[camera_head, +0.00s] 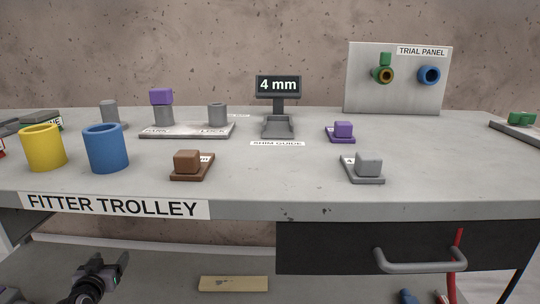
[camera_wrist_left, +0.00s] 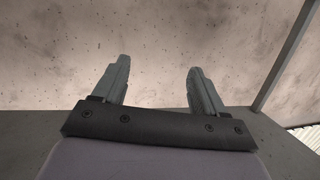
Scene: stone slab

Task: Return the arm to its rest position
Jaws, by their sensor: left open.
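My left gripper (camera_head: 112,268) shows at the lower left of the head view, low in front of the trolley and below its top. In the left wrist view, its two fingers (camera_wrist_left: 158,88) stand wide apart with nothing between them. The gripper touches none of the objects on the slab. My right gripper is not visible.
The grey trolley top (camera_head: 270,185) carries a yellow cup (camera_head: 43,148), a blue cup (camera_head: 106,149), a brown block (camera_head: 187,161), a grey block (camera_head: 369,163), a purple block (camera_head: 343,130) and a 4 mm display (camera_head: 278,86). A drawer handle (camera_head: 430,264) juts out at the lower right.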

